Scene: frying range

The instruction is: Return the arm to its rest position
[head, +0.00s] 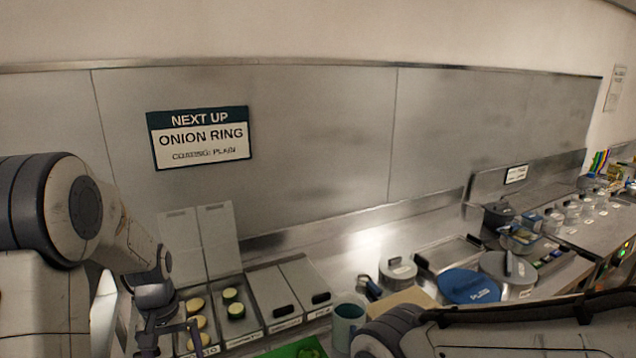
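My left arm comes in from the left and reaches down over the food bins. My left gripper (170,338) is at the lower left, with its two fingers apart and nothing seen between them. It is in front of an open bin with several pale round pieces (196,305). My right arm (500,335) crosses the lower right corner. Its gripper is out of the picture.
Beside the open bins are closed lids (272,292) with black handles. A teal cup (348,318), a green board (298,348), a blue lid (468,287) and a steel pot (508,272) stand along the counter. A sign (200,138) reads "NEXT UP ONION RING".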

